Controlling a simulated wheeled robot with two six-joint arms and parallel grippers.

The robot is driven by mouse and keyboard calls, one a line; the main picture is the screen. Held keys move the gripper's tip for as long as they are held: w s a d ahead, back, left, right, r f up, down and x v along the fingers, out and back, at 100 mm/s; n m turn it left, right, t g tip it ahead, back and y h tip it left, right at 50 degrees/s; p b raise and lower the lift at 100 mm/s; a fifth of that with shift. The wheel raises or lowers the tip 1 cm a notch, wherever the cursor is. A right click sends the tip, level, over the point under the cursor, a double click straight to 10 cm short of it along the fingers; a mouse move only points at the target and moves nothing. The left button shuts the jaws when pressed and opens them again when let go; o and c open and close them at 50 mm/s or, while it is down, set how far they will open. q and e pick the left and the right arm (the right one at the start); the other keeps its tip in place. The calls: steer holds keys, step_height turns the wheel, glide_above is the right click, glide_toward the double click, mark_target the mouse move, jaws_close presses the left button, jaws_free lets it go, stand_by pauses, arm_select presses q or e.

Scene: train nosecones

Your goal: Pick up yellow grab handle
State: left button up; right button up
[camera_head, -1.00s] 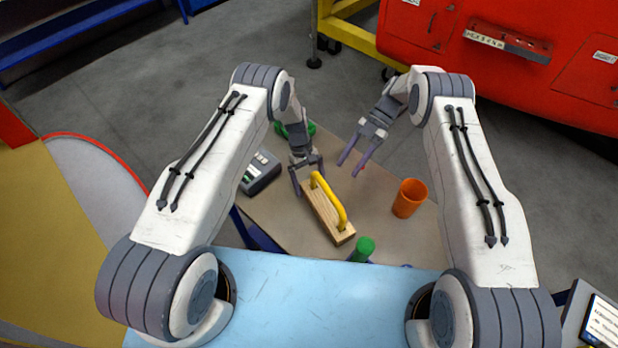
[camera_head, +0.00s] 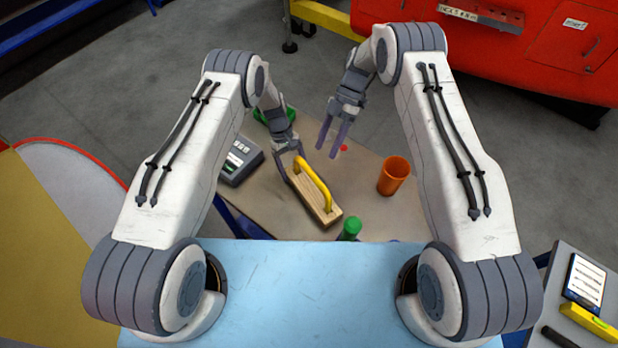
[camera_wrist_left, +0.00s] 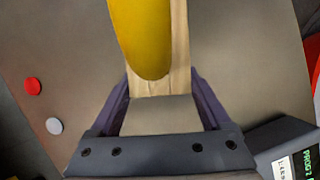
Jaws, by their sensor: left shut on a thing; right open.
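The yellow grab handle (camera_head: 316,187) is a bowed bar on a long pale wooden block (camera_head: 322,210), over the brown table in the head view. My left gripper (camera_head: 291,168) is at the block's far end. In the left wrist view its two dark fingers (camera_wrist_left: 166,110) stand on either side of the wooden block (camera_wrist_left: 180,50), shut on it, with the yellow handle (camera_wrist_left: 140,35) above the wood. I cannot tell whether the block touches the table. My right gripper (camera_head: 328,150) is open and empty, to the right of the left one.
An orange cup (camera_head: 393,176) stands right of the block on the brown table (camera_head: 265,205). A green-topped object (camera_head: 350,228) is near the block's near end. A grey device (camera_head: 240,160) sits at the table's left. A red disc (camera_head: 343,147) lies near my right gripper.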

steer(key=a+r+m+t+h, duration=0.1)
steer(key=r+m, duration=0.1)
steer(key=m, duration=0.1)
steer(key=m+t+h, duration=0.3)
steer(key=m+t, duration=0.3)
steer(key=m, duration=0.9)
glide_toward(312, 173)
steer(key=f, duration=0.3)
steer(key=shift+s+a, duration=0.1)
steer(key=shift+s, duration=0.15)
steer(key=shift+w+f, duration=0.1)
steer(key=shift+f, duration=3.05)
steer(key=shift+c, duration=0.3)
jaws_close()
